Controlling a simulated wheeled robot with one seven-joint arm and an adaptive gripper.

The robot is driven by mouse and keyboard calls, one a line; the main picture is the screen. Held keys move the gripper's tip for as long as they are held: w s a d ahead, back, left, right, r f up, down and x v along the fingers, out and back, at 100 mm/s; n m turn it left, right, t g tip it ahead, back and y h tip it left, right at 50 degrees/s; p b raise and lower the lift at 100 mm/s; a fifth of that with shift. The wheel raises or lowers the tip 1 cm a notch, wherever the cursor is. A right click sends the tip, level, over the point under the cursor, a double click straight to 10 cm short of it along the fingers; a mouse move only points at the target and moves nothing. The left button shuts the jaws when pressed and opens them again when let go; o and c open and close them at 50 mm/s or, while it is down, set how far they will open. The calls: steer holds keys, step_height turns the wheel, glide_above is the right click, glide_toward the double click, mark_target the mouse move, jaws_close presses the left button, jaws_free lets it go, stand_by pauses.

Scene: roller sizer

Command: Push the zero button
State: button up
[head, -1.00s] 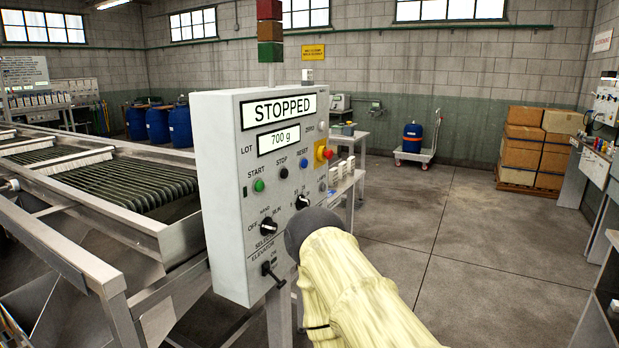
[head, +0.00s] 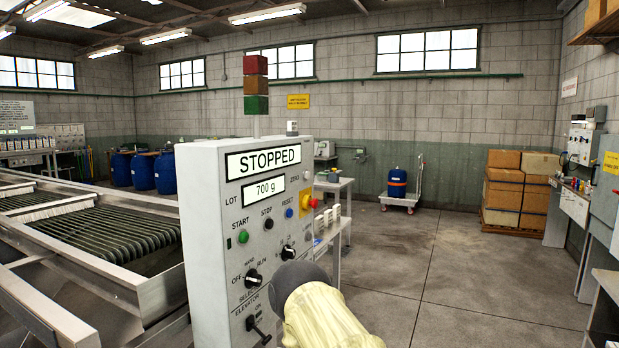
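The grey control panel (head: 205,240) stands left of centre, its face angled to the right. My arm, in a cream cover with a dark grey rounded end, rises from the bottom in front of the panel's lower right. My gripper's fingers do not show. The zero button is not covered by my arm.
Below the zero button are a red-on-yellow emergency stop (head: 308,203), a blue reset button (head: 289,213), a black stop button (head: 268,224) and a green start button (head: 243,237). A roller machine (head: 100,235) stands left. Open floor (head: 450,260) lies to the right.

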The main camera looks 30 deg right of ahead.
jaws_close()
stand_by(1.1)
